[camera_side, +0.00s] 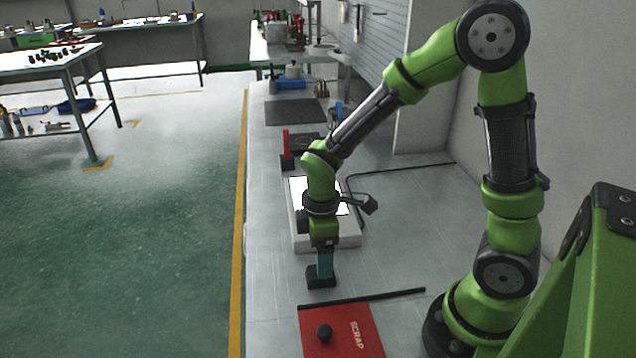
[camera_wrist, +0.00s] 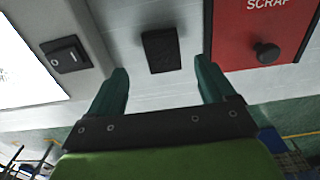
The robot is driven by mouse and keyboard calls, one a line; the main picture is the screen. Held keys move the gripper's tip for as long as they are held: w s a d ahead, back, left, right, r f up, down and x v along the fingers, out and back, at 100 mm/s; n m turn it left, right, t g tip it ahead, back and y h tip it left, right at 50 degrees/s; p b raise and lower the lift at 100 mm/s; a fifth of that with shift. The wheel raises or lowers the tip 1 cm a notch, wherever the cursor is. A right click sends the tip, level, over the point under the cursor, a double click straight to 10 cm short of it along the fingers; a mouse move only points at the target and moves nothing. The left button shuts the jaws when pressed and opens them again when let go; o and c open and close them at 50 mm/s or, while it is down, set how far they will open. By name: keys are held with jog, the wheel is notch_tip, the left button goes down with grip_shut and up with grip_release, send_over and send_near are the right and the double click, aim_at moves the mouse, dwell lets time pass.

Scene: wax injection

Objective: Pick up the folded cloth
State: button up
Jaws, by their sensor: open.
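A small dark block-shaped thing (camera_side: 320,280), which appears to be the folded cloth, lies on the bench directly below my gripper (camera_side: 324,268). In the wrist view, the dark folded cloth (camera_wrist: 161,50) shows as a near-black rectangle with a slightly textured top. My gripper (camera_wrist: 160,66) has its two teal fingers spread apart there, with the cloth seen between and a little beyond their tips. The fingers do not close on it. In the side view the fingers overlap the cloth's upper part, so I cannot tell the exact gap.
A red SCRAP lid with a black knob (camera_side: 325,333) lies in front, near a black bar (camera_side: 365,299). A white light panel box (camera_side: 345,239) with a switch (camera_wrist: 68,54) stands behind my gripper. The bench's left edge is close.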

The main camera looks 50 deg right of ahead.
notch_tip(320, 180, down, 5)
jog(key=shift+s+a+r, duration=0.1)
jog(key=shift+r, duration=0.1)
jog(key=shift+c, duration=0.2)
jog(key=c, duration=1.1)
notch_tip(320, 180, up, 10)
jog(key=shift+r, duration=0.1)
